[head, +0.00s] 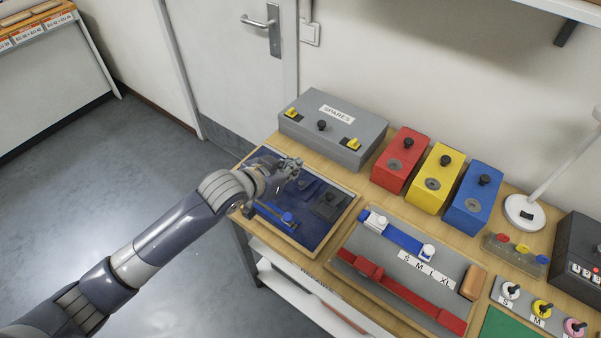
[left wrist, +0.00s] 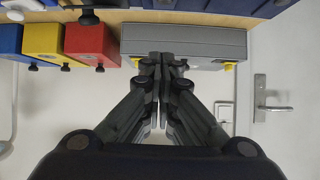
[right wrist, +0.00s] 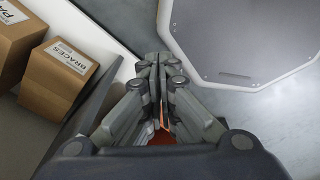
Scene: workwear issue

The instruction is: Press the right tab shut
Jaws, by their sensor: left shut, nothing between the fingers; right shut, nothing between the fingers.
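A dark navy garment panel (head: 268,222) lies in a wooden-edged tray in the head view. On its near part is a bright blue tab with a round knob (head: 287,217); a dark grey patch (head: 329,206) lies to its right. My left gripper (head: 294,165) is shut and empty over the panel's far side, hiding part of it. The left gripper's closed fingers (left wrist: 161,60) also show in the left wrist view, in front of the grey box. My right gripper (right wrist: 160,62) is shut and empty, seen only in the right wrist view, away from the panel.
A grey SPARES box (head: 370,132) with two yellow latches stands behind the panel. Red (head: 400,160), yellow (head: 438,178) and blue (head: 472,199) boxes stand to its right. A size board (head: 450,270) lies right of the panel. Cartons (right wrist: 58,80) show beside the right gripper.

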